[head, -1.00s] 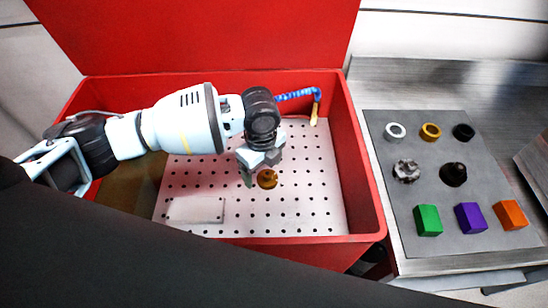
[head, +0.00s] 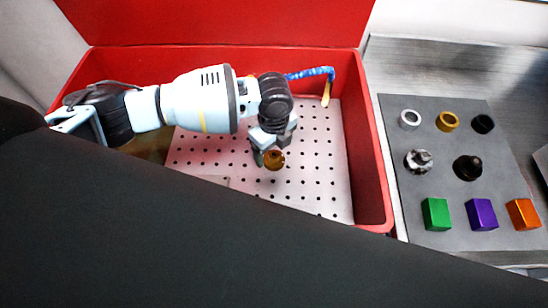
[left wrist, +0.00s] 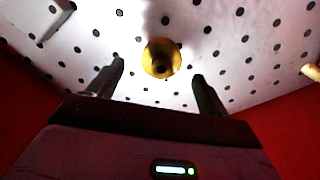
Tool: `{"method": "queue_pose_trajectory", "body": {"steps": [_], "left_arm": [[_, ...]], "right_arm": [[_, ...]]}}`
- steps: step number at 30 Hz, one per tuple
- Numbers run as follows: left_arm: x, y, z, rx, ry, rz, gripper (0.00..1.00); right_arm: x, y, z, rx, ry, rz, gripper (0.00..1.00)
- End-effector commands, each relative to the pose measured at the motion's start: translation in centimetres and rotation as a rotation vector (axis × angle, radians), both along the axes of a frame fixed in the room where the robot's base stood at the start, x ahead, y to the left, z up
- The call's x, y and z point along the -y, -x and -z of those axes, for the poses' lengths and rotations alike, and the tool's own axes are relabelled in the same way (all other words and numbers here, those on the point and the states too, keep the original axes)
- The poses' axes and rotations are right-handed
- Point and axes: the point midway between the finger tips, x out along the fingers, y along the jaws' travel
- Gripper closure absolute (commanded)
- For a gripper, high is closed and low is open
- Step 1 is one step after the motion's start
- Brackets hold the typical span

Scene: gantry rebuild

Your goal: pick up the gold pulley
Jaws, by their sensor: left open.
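The gold pulley (head: 274,160) stands on the white perforated plate (head: 320,185) inside the red box. My left gripper (head: 268,146) is right by it in the head view and partly covers it. In the left wrist view the gold pulley (left wrist: 161,58) lies ahead of and between the two open fingers of my left gripper (left wrist: 158,85), with clear space on both sides. The fingers do not touch it. My right gripper is not in view.
The red box wall (head: 374,150) surrounds the plate. A blue coiled hose (head: 310,73) with a yellow end hangs at the back. To the right, a grey mat (head: 445,195) holds rings, a silver part, a dark part and coloured blocks.

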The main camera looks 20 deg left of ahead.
Motion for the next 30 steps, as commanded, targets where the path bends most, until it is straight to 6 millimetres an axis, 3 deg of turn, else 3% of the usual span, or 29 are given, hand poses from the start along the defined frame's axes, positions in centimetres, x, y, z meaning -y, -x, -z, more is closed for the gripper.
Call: {"method": "queue_pose_trajectory", "body": {"steps": [6, 16, 30], "left_arm": [[0.1, -0.1, 3.1, -0.003, -0.001, 0.001, 0.21], [0.0, -0.1, 3.6, 0.001, 0.000, 0.001, 0.21], [0.1, -0.2, 3.6, 0.002, 0.001, 0.001, 0.81]], "right_arm": [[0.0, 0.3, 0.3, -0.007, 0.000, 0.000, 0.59], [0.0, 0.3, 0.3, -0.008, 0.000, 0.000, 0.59], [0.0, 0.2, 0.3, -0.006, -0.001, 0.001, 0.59]]}}
